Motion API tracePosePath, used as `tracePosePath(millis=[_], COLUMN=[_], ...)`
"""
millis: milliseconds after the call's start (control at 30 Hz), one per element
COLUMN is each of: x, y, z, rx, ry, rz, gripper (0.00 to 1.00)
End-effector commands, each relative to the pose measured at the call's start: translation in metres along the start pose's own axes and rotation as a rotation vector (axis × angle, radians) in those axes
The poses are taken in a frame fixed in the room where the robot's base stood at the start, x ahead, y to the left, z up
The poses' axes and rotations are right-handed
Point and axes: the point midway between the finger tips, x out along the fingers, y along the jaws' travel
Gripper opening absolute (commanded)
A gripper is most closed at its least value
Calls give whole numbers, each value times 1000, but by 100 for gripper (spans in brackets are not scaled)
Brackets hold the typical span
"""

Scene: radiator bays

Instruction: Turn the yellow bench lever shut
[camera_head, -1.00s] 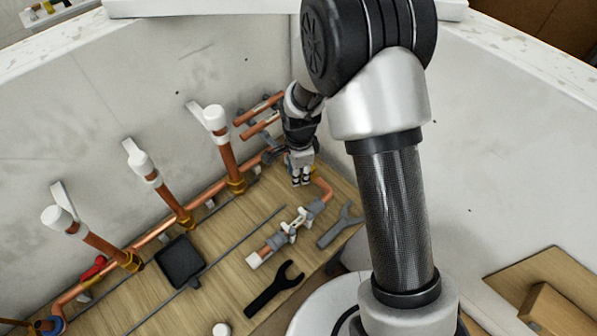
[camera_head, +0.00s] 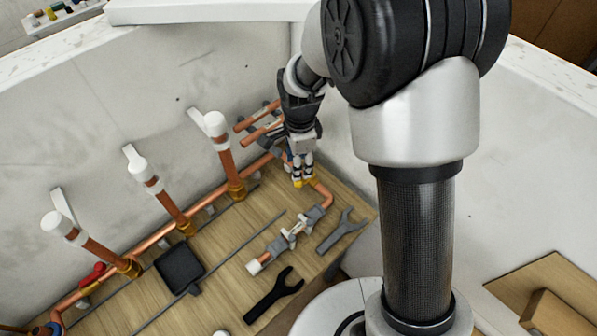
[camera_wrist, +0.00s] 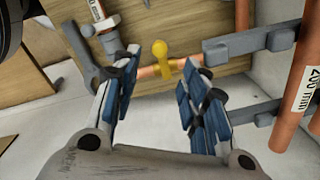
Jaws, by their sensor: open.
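The yellow bench lever (camera_wrist: 160,50) shows in the wrist view as a small round-topped handle on a yellow valve body, set on a short copper pipe. In the head view only bits of yellow (camera_head: 311,183) show just under my fingertips; the rest is hidden. My gripper (camera_head: 298,178) points down over the back corner of the wooden bench. In the wrist view my gripper (camera_wrist: 160,66) is open, with one finger on each side of the lever. Nothing is held, and I cannot tell whether a finger touches the lever.
A grey wrench (camera_head: 341,231) and a black wrench (camera_head: 273,294) lie on the bench. Upright copper pipes (camera_head: 227,168) stand left. Grey brackets (camera_wrist: 238,46) and a labelled pipe (camera_wrist: 300,85) crowd the right finger.

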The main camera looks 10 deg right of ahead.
Motion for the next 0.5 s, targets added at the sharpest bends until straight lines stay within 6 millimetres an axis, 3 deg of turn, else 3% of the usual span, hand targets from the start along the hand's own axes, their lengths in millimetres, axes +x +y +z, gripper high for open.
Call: tracePosePath(millis=[200, 500], x=[-30, -36], y=[0, 0], z=[0, 0], rx=[0, 0], ry=[0, 0], rz=[-1, 1], gripper=[40, 40])
